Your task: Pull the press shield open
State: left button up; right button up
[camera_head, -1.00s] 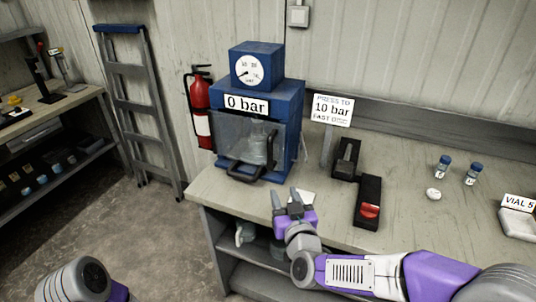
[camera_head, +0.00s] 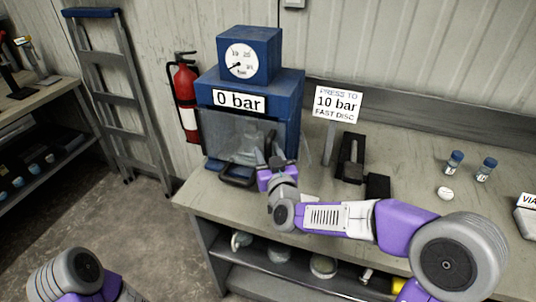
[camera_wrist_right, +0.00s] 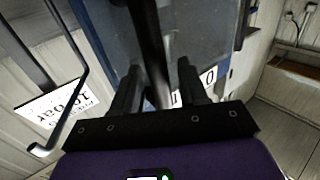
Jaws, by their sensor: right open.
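The press (camera_head: 250,85) is a blue box with a dial on top and a "0 bar" label. Its see-through grey shield (camera_head: 222,132) covers the front, with a dark bar handle (camera_head: 236,180) low on it. The shield looks closed. My right gripper (camera_head: 268,157) is open in front of the shield's lower right, close to the handle. In the right wrist view a dark bar (camera_wrist_right: 150,45), which looks like the handle, runs between the open fingers (camera_wrist_right: 157,82). I cannot tell whether they touch it. My left gripper is out of view; only part of that arm shows.
A "press to 10 bar" sign (camera_head: 338,102) and a black stand (camera_head: 350,158) are right of the press. Blue-capped vials (camera_head: 455,162) and a white round piece (camera_head: 445,193) lie farther right. A fire extinguisher (camera_head: 186,95) hangs left of the press; a ladder (camera_head: 108,90) leans nearby.

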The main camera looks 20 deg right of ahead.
jog(key=shift+w, duration=0.15)
grip_shut()
jog(key=shift+a, duration=0.15)
